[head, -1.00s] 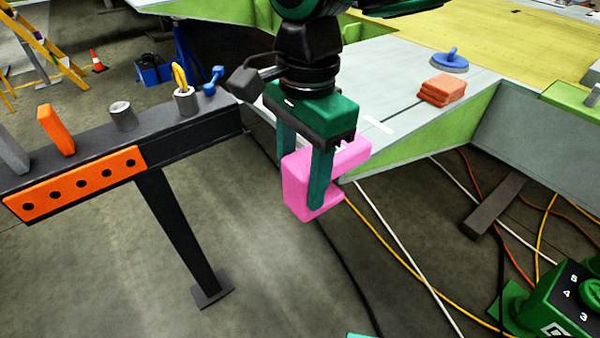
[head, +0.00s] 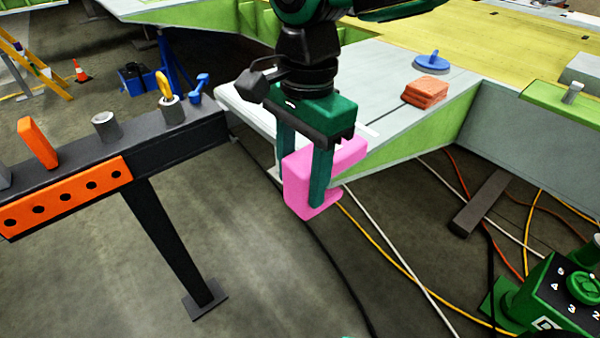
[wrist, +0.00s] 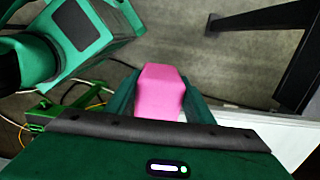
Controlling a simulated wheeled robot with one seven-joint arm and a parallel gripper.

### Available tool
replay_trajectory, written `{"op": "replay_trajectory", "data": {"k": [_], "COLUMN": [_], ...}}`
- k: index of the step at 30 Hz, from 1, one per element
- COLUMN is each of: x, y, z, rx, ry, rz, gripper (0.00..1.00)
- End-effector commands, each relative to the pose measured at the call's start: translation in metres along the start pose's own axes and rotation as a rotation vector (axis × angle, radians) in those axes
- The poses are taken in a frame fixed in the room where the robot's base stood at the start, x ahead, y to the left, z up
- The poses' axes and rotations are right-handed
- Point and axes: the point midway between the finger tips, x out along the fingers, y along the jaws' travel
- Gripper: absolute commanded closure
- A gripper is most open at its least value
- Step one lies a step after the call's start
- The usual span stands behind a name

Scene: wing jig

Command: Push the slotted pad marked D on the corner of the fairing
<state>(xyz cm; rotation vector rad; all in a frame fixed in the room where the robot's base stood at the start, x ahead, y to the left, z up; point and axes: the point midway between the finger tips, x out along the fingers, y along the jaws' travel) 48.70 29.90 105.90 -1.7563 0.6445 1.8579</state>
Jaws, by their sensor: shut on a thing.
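The slotted pad (head: 297,190) is a pink C-shaped block with a slot opening to the right in the head view. No letter D is visible on the faces I see. My gripper (head: 304,178) is shut on it, one finger in front and the other mostly hidden behind. The pad also shows between the fingers in the wrist view (wrist: 160,92). A pale grey panel with a green side, which looks like the fairing (head: 375,95), lies behind the gripper. Its near edge and corner are partly hidden by the gripper and pad. I cannot tell whether pad and panel touch.
A dark rail (head: 170,137) on a post stands at left, with an orange holed strip (head: 70,197) and several tools. Orange blocks (head: 425,93) and a blue-handled disc (head: 431,62) sit on the panel. Cables cross the floor at right, near a green machine (head: 545,295).

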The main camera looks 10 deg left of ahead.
Motion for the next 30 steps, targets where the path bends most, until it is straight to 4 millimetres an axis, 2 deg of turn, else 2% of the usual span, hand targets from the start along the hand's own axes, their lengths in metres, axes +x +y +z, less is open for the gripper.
{"op": "replay_trajectory", "data": {"k": [25, 26, 27, 28, 30], "x": [0.0, 0.0, 0.0, 0.0, 0.0], "y": [0.0, 0.0, 0.0, 0.0, 0.0], "z": [-0.017, -0.017, -0.017, -0.017, -0.017], "rx": [0.003, 0.004, 0.004, 0.003, 0.003], "ry": [0.001, 0.0, 0.0, 0.0, 0.0], "rz": [0.0, 0.0, 0.0, 0.0, 0.0], "gripper": [0.78, 0.45, 0.35, 0.3, 0.3]}}
